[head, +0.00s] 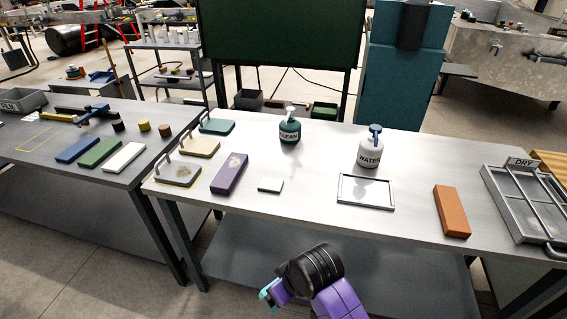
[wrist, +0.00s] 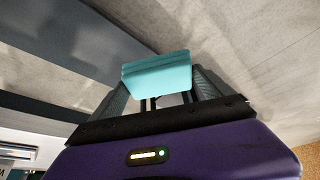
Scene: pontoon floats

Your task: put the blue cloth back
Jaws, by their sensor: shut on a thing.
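My gripper (wrist: 160,99) is shut on a light blue-cyan folded cloth (wrist: 156,70), which sits between the two fingers in the wrist view. In the head view the cloth (head: 266,292) shows as a small cyan patch at the end of my purple arm, and the fingers are mostly hidden. The gripper is in front of the near edge of the light table (head: 320,212), apart from the tabletop. Bare concrete floor and grey beams show behind the cloth in the wrist view.
The light table carries a CLEAN bottle (head: 289,131), a WATER bottle (head: 370,149), an empty grey frame (head: 365,192), a purple block (head: 229,173), an orange block (head: 451,211) and a DRY rack (head: 523,205). The left table (head: 60,158) has an empty yellow outline (head: 41,140).

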